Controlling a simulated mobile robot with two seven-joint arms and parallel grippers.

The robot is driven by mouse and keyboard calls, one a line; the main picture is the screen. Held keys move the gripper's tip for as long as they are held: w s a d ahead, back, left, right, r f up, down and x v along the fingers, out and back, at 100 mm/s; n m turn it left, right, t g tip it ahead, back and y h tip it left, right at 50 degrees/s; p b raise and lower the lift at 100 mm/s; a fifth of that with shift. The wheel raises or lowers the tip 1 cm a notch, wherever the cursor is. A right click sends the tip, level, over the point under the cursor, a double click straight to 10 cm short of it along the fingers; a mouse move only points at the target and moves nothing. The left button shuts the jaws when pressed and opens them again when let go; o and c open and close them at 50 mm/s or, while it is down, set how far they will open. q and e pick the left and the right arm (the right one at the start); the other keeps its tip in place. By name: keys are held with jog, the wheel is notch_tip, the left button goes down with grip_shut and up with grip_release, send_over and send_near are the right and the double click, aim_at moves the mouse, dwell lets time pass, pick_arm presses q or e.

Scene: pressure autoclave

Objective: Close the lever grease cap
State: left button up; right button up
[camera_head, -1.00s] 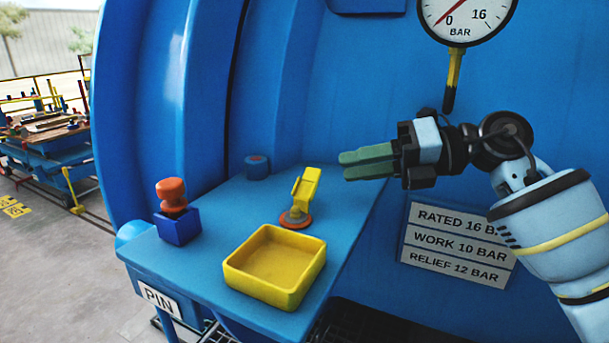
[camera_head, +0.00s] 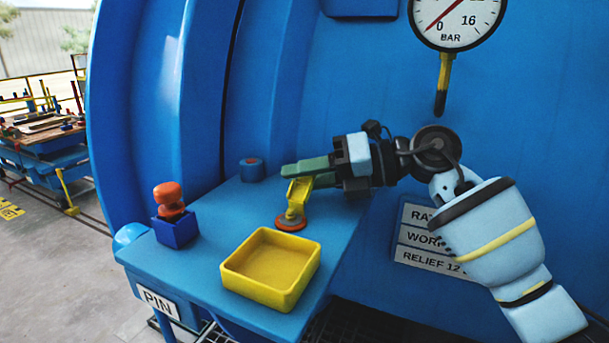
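The lever grease cap has a yellow lever (camera_head: 297,196) that stands up, leaning a little right, on an orange-red round base (camera_head: 291,223) on the blue shelf. My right gripper (camera_head: 303,174) comes in from the right at the lever's upper end. Its green fingers look spread apart, one across the lever's top and the other lower, partly hidden by the lever. The lever's tip is hidden by the upper finger. I cannot tell whether the fingers touch it. My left gripper is not in view.
A yellow tray (camera_head: 228,272) stands empty in front of the cap. A blue block with an orange knob (camera_head: 168,196) is at the left, and a small blue cap (camera_head: 251,169) behind. The blue vessel wall and pressure gauge (camera_head: 457,20) rise behind my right arm.

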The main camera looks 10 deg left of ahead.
grip_shut()
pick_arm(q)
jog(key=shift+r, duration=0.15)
pick_arm(e)
jog(key=shift+s+r+n+t+h+p, duration=0.3)
jog(key=shift+r+n+t+h+p, duration=0.15)
jog(key=shift+n+p, duration=0.45)
jog(key=shift+s+a+r+n+t+h+p, duration=0.1)
jog(key=shift+s+r+n+t+h+p, duration=0.3)
jog(key=shift+n+p, duration=0.35)
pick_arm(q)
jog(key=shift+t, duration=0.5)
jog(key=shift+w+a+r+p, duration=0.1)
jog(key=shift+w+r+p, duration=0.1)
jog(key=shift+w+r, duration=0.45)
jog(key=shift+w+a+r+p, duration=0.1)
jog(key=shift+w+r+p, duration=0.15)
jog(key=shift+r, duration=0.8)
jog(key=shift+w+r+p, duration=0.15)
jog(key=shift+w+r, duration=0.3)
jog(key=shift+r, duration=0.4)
pick_arm(e)
jog(key=shift+s+a+n+t, duration=0.1)
jog(key=shift+s+n+t, duration=0.15)
jog(key=shift+n+t, duration=0.45)
